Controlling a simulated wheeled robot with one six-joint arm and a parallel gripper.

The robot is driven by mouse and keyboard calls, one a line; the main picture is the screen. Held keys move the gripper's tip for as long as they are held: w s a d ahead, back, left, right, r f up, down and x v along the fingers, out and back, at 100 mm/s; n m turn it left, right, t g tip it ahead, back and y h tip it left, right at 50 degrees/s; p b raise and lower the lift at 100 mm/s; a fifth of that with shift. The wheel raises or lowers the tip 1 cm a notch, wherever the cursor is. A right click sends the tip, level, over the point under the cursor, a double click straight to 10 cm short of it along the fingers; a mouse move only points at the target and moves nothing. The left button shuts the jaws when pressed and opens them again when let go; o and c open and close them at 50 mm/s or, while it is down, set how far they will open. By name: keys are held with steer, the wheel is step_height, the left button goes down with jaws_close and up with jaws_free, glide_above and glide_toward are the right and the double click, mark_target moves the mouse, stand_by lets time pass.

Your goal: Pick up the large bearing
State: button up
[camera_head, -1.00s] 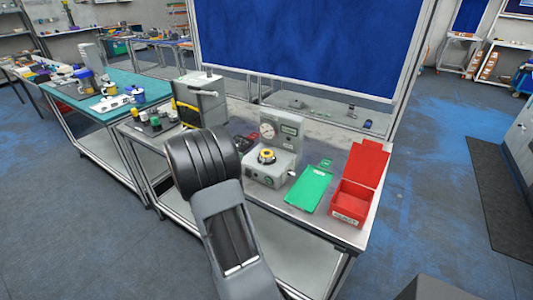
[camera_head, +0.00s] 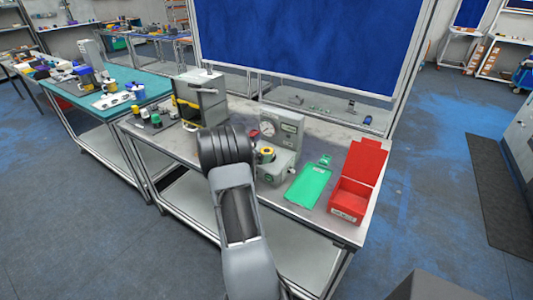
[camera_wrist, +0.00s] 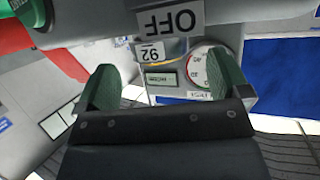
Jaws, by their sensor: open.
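A round part with a yellow top and dark ring (camera_head: 267,153) sits on the grey gauge machine (camera_head: 289,128) on the bench. It may be the large bearing, but it is too small to be sure. My arm's black wrist covers the machine's left side in the head view, and my fingers are hidden there. In the wrist view my gripper (camera_wrist: 168,85) is open, its two green-padded fingers apart, with no held part visible between them. Beyond the fingers are the machine's round dial (camera_wrist: 205,68) and small display (camera_wrist: 160,78). No bearing is clearly recognisable in the wrist view.
A green tray (camera_head: 307,186) lies right of the machine, beside an open red box (camera_head: 357,185). A grey box-shaped device (camera_head: 200,98) and several small parts stand left on the bench. A blue panel (camera_head: 300,45) rises behind it.

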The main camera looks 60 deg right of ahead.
mark_target(269, 151)
steer(key=shift+x, duration=1.65)
steer(key=shift+c, duration=0.2)
steer(key=c, duration=1)
steer(key=shift+c, duration=0.5)
steer(key=shift+r, duration=0.1)
